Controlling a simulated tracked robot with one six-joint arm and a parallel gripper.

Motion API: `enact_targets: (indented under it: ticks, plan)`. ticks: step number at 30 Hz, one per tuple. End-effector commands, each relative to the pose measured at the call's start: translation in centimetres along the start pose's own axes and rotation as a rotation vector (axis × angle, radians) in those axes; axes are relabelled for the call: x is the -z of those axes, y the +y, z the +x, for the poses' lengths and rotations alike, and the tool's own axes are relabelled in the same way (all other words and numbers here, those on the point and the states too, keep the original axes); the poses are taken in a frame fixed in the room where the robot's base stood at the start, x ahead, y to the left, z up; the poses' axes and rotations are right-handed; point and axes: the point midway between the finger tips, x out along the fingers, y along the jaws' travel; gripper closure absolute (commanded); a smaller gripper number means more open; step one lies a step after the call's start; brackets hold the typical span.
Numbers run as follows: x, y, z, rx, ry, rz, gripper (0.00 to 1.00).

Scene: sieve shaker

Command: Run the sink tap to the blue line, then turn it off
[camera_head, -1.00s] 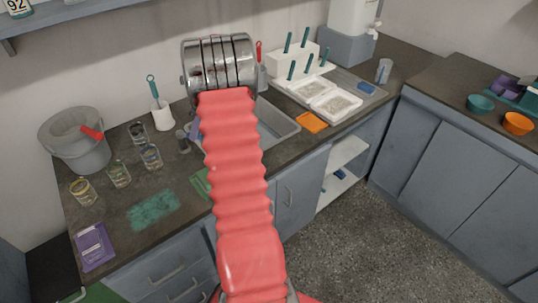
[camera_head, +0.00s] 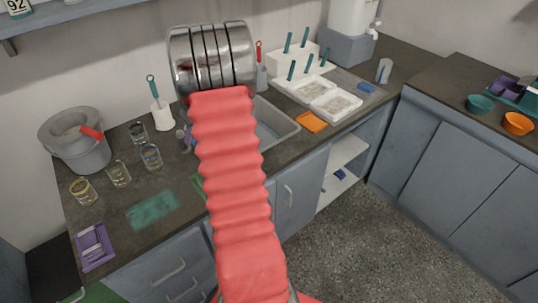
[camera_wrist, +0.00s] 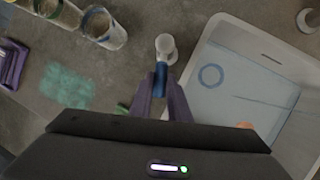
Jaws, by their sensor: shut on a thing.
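The sink (camera_head: 276,128) is partly hidden behind my arm in the head view. In the wrist view its pale basin (camera_wrist: 216,52) fills the right side, with a blue ring (camera_wrist: 210,75) inside. I cannot tell whether water is running or how high it stands. The grey tap post (camera_wrist: 166,46) stands just left of the basin, with a blue handle (camera_wrist: 160,76) reaching toward me. My gripper (camera_wrist: 160,88) has its purple fingers shut on this blue handle. In the head view the tap is largely covered by my arm.
Glass jars, one blue-banded (camera_head: 150,156), stand left of the sink, near a grey bucket (camera_head: 76,150). A white brush holder (camera_head: 163,115) stands behind. A teal patch (camera_head: 152,209) and purple item (camera_head: 94,247) lie at front left, an orange cloth (camera_head: 311,121) right of the sink.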

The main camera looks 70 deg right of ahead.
Motion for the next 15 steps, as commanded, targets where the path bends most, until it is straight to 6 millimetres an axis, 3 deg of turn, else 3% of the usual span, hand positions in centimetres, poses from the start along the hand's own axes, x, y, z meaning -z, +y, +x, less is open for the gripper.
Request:
enact_targets:
  ticks: [4, 15]
  plan:
    - [-0.01, 0.93, 0.14, 0.029, -0.012, 0.076, 1.00]
    - [0.02, 0.98, 0.16, 0.039, -0.016, 0.100, 1.00]
